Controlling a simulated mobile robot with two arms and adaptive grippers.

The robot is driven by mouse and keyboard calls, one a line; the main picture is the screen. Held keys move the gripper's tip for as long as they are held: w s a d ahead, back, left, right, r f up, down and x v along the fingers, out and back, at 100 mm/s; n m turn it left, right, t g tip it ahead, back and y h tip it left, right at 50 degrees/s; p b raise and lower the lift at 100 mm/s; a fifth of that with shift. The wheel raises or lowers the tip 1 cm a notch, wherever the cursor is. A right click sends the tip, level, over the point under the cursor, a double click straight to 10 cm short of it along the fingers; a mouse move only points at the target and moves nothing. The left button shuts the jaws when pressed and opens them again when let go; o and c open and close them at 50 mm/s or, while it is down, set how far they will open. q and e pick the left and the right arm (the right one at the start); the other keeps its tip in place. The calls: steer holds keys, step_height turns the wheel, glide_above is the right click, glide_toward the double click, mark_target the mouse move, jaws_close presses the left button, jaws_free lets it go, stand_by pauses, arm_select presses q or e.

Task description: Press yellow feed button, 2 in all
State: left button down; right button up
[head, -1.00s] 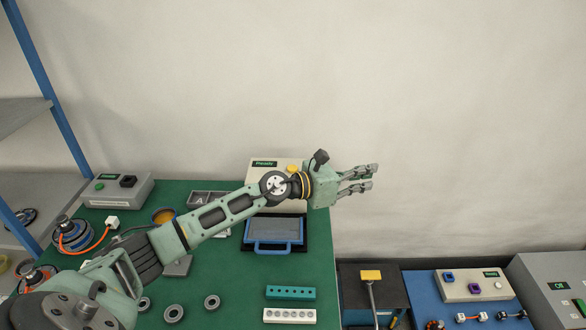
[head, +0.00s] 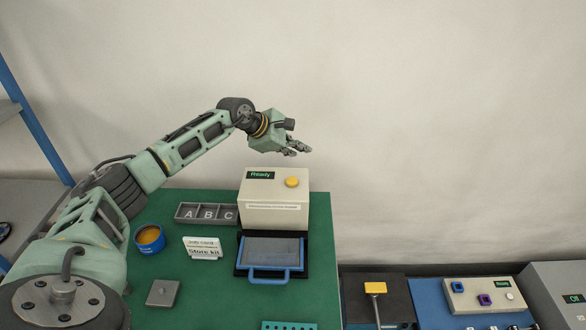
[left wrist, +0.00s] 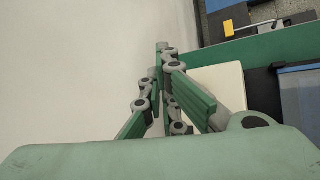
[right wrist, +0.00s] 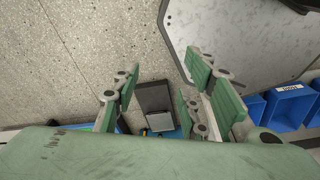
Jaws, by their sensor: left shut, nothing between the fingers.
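The yellow feed button (head: 292,182) sits on the sloped top of a cream box (head: 274,213) at the back of the green table. The box's small screen (head: 260,175) reads "Ready" in green. My left gripper (head: 300,151) is shut and empty, in the air above and behind the box, apart from the button. In the left wrist view its fingers (left wrist: 162,48) are together, with the cream box (left wrist: 222,82) to their right; the button is hidden there. My right gripper (right wrist: 165,90) shows only in its wrist view, with its fingers apart over the floor and nothing between them.
A blue-handled tray (head: 270,253) lies in front of the box. A grey A-B-C bin (head: 205,213), a blue cup (head: 149,239) and a "Store kit" card (head: 202,248) stand to the left. A second control box (head: 483,295) is on the blue surface at right.

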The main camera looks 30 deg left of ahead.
steer(key=s+d, duration=0.2)
steer(key=s, duration=0.2)
arm_select(q)
steer(key=b, duration=0.5)
glide_above(297, 184)
step_height(297, 184, down, 8)
steer(key=shift+s+r, duration=0.1)
steer(key=shift+r, duration=0.05)
arm_select(e)
steer(key=f, duration=0.1)
steer(key=w+f, duration=0.1)
steer(key=f, duration=0.1)
steer(key=w+a+f, duration=0.1)
steer(key=f, duration=0.1)
steer(key=shift+f, duration=0.2)
steer(key=shift+w, duration=0.35)
steer(key=shift+a, duration=0.35)
